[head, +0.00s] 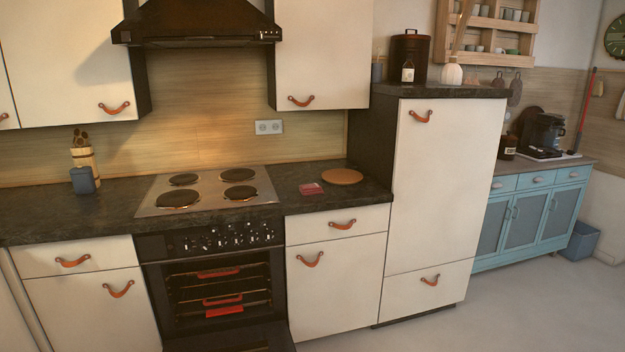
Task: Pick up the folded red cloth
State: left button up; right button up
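The folded red cloth (311,189) lies flat on the dark countertop, to the right of the stove's hob and to the left of a round wooden board. It looks small, with a paler patch or edge along its front. Nothing covers it. Neither of my grippers shows in the head view, and nothing is seen touching the cloth.
The hob (208,190) has several round plates. The round wooden board (341,177) lies close by the cloth. The oven (220,290) below has its door lowered, jutting forward. A tall cabinet (440,190) stands to the right. Floor (520,310) is clear at right.

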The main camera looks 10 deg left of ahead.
aim_at(314, 189)
jog(key=i+l+z, duration=0.25)
jog(key=i, duration=0.15)
jog(key=i+z, duration=0.25)
jog(key=i, duration=0.15)
jog(key=i+l+u, duration=0.1)
jog(key=i, duration=0.55)
jog(key=i+l+u, duration=0.15)
jog(key=i, duration=0.55)
